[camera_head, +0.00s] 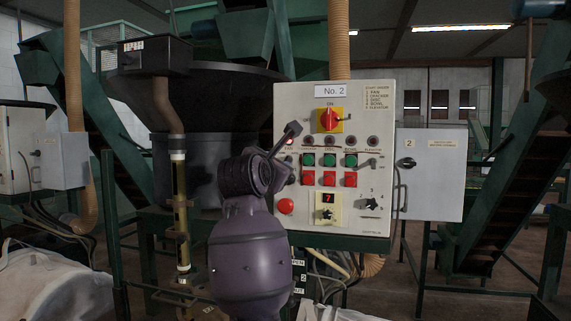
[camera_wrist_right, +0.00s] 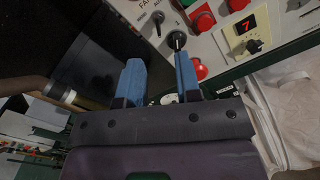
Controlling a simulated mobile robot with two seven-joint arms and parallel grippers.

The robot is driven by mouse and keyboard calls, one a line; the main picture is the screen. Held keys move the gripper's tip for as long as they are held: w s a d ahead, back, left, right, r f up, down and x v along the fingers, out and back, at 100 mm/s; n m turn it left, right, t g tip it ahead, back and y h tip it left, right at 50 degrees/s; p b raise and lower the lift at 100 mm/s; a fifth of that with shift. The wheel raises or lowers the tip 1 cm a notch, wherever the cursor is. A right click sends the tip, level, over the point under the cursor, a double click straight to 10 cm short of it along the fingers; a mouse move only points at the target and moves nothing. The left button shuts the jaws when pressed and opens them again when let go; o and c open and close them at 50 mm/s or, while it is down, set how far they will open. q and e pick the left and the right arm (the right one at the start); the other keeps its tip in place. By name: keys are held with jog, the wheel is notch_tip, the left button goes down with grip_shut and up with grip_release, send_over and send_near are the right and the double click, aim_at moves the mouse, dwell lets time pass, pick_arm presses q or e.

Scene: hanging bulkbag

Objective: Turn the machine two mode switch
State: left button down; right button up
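The machine two control panel (camera_head: 306,240), with a "No. 2" sign, stands upright in the head view. I cannot read which control is marked as the mode switch. A black rotary knob (camera_head: 371,204) is at its lower right and a smaller one (camera_head: 327,214) is under the red "7" display. My right arm covers the panel's left part, and the right gripper's fingers are hidden in the head view. In the right wrist view the blue-fingered right gripper (camera_wrist_right: 160,75) is open. A black switch lever (camera_wrist_right: 178,40) appears at its right fingertip; contact is unclear. My left gripper is out of view.
A red-and-yellow main switch (camera_head: 329,119) and green and red buttons fill the panel's middle. A grey box (camera_head: 430,190) marked "2" is attached at right. A black hopper (camera_head: 205,90) and pipes stand at left. A white bag (camera_wrist_right: 295,115) is below the panel.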

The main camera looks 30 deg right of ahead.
aim_at(286, 159)
jog(key=x, duration=1)
jog(key=shift+w+d, duration=0.2)
jog(key=shift+w, duration=0.2)
grip_shut()
